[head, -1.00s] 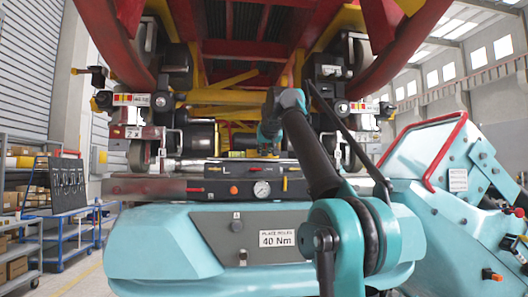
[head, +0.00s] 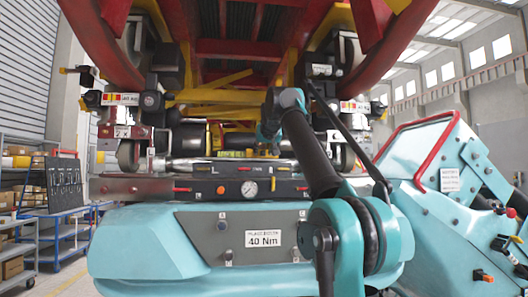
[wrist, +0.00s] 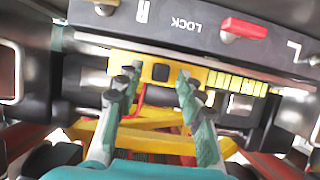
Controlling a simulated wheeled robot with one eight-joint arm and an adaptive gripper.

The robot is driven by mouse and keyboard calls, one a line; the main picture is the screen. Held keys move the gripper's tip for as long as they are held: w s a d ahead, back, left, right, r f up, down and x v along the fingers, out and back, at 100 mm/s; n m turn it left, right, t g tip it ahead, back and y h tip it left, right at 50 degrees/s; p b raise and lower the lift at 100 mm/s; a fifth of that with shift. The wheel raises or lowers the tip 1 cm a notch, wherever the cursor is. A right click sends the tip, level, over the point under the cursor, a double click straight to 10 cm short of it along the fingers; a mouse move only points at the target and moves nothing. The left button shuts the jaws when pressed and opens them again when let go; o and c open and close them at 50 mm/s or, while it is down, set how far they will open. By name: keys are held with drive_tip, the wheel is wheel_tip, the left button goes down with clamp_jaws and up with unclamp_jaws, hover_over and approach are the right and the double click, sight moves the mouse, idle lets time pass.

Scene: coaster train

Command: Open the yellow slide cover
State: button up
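The yellow slide cover (wrist: 150,68) shows in the wrist view as a yellow bar with a small dark square in it, under the edge of a dark panel lettered LOCK. A striped yellow and black part (wrist: 238,83) continues to its right. My gripper (wrist: 160,88) has two teal fingers with dark tips, spread apart on either side of the dark square. The fingertips overlap the bar in view; I cannot tell whether they touch it. In the head view my arm reaches in over the panel, and the fingers are not clearly visible.
A red lever (wrist: 245,28) sits on the dark panel above the fingers. In the head view, the panel carries a pressure gauge (head: 249,188). Red and yellow train framework (head: 245,50) hangs overhead, with wheel assemblies on both sides. A red-railed teal console (head: 450,195) stands at right.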

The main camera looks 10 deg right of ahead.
drive_tip(key=v, duration=1.2)
idle(0.3)
